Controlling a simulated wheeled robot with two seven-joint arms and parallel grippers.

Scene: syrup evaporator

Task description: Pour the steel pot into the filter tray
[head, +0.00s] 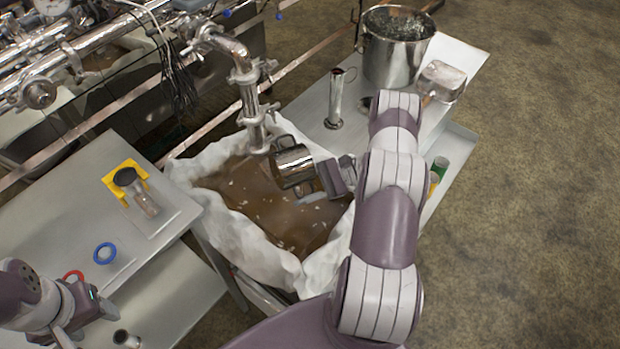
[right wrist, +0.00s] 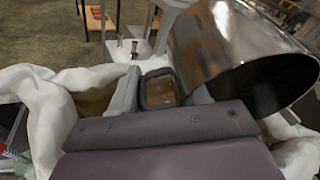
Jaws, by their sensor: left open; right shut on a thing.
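The steel pot (head: 293,167) is held over the filter tray by my right gripper (head: 335,178) and looks tipped on its side. In the right wrist view the pot (right wrist: 215,40) shows a dark round end toward the lower right, and its loop handle (right wrist: 158,88) sits between the fingers of my right gripper (right wrist: 162,95). The filter tray (head: 232,238) is lined with white cloth and holds brown liquid with pale flecks. No stream from the pot can be made out. My left gripper (head: 92,300) is open and empty at the lower left, beside the left bench.
A steel pipe (head: 252,115) comes down beside the pot. The left bench (head: 60,215) carries a yellow holder (head: 118,178) and a blue ring (head: 104,253). A large pot (head: 392,50) and a slim steel cylinder (head: 335,100) stand on the right bench (head: 310,110). Open floor lies right.

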